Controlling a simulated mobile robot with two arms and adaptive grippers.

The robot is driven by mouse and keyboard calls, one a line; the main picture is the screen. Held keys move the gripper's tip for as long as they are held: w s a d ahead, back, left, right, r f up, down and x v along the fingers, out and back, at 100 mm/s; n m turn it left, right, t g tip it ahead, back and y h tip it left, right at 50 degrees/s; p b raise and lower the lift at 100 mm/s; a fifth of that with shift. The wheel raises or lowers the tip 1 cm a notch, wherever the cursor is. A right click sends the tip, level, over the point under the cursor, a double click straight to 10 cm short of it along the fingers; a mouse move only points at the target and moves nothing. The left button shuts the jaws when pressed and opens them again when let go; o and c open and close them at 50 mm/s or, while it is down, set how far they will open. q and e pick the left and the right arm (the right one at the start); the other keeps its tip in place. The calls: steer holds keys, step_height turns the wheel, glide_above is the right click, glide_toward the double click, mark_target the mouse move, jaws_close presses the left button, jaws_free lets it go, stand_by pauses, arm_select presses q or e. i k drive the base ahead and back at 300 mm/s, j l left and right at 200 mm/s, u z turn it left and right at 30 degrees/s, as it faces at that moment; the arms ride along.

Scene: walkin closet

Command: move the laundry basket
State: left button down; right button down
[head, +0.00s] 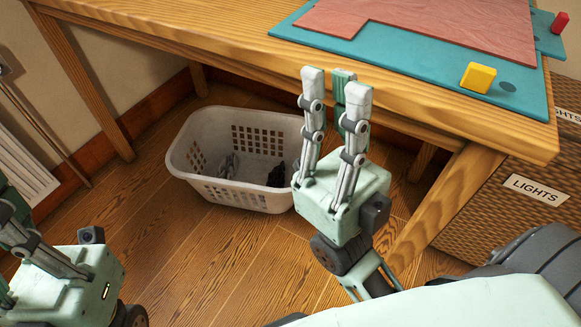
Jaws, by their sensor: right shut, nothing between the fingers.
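The white plastic laundry basket (240,192) stands upright on the wood floor, partly under the wooden table. Its walls have square holes, and a grey item and a dark item lie inside. My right gripper (337,82) is shut and empty. It points up in front of the table edge and covers the right end of the basket in the picture; I see no contact with the basket. My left gripper (14,222) is at the lower left, well apart from the basket. Its fingers are partly cut off by the picture edge, so its opening cannot be told.
The wooden table (215,38) overhangs the basket, with legs at left and right. A teal mat (420,78) with red fabric (450,28) and a yellow block (478,77) lies on top. Woven boxes (480,215) labelled LIGHTS stand at right. Floor before the basket is clear.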

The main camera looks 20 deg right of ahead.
mark_target(209, 126)
steer(key=i+j+z, duration=0.35)
steer(key=i+j, duration=0.15)
steer(key=j, duration=0.2)
steer(key=i+j+z, duration=0.2)
steer(key=j, duration=0.2)
